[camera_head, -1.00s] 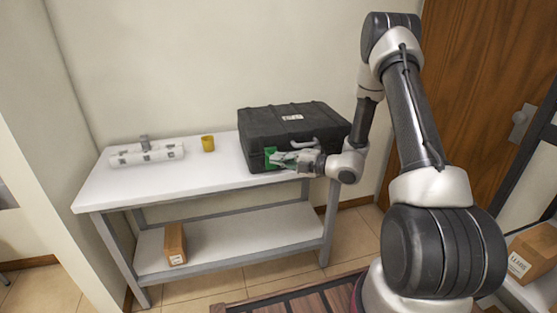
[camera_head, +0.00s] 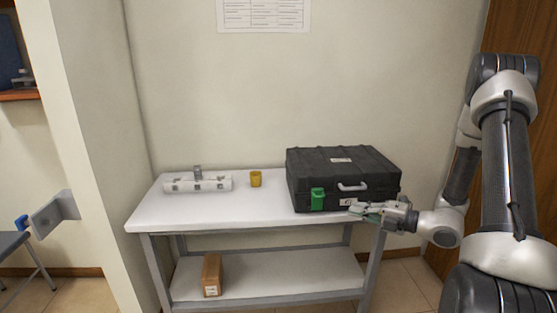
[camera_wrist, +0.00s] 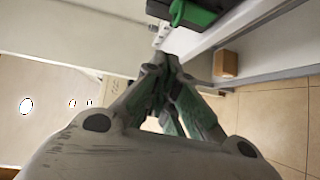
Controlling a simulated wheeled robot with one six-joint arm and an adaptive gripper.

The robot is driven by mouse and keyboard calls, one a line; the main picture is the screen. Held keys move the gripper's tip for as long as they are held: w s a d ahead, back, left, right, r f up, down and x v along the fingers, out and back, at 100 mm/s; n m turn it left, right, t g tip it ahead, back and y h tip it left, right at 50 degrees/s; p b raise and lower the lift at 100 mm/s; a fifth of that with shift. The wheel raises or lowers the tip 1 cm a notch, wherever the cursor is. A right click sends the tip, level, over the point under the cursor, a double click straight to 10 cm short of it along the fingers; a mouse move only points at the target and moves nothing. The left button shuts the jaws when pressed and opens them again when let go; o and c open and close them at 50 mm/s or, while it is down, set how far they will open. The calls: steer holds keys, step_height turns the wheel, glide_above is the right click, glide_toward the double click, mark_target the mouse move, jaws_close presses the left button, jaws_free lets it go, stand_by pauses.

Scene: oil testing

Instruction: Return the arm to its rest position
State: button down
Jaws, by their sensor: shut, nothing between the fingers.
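My gripper (camera_head: 357,209) is shut and empty, its fingers together, at the right end of the white table's front edge. It is just in front of the lower front of the black case (camera_head: 343,166); I cannot tell whether it touches the case. The case is closed on the table (camera_head: 215,212), with a green latch (camera_head: 317,199) at its front left and a grey handle (camera_head: 352,186). In the wrist view my fingertips (camera_wrist: 170,62) meet below the green latch (camera_wrist: 192,13) at the picture's top.
A yellow cup (camera_head: 256,179) and a white rack-like object (camera_head: 198,184) stand left of the case. A cardboard box (camera_head: 211,275) is on the lower shelf (camera_head: 275,276). A wooden door (camera_head: 519,65) is at the right. The table's front left is clear.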

steer(key=s+a+f+n+g+y, duration=0.1)
steer(key=s+a+f+n+g, duration=0.1)
steer(key=s+n+g, duration=0.7)
steer(key=s+d+r+n+g+h, duration=0.1)
steer(key=s+r+n+g+h, duration=0.1)
steer(key=s+n, duration=0.55)
steer(key=s+d+r+n+g+h, duration=0.1)
steer(key=s+d+r+n+h, duration=0.3)
steer(key=n, duration=0.7)
steer(key=s+d+r+n+h, duration=0.45)
steer(key=r+n, duration=0.25)
steer(key=n, duration=0.5)
step_height(320, 180, up, 11)
steer(key=s+a+n+t+h, duration=0.2)
steer(key=n+t+h, duration=0.1)
steer(key=n+t, duration=0.1)
steer(key=shift+t, duration=0.8)
steer(key=shift+s+f+n, duration=0.1)
steer(key=shift+n, duration=0.15)
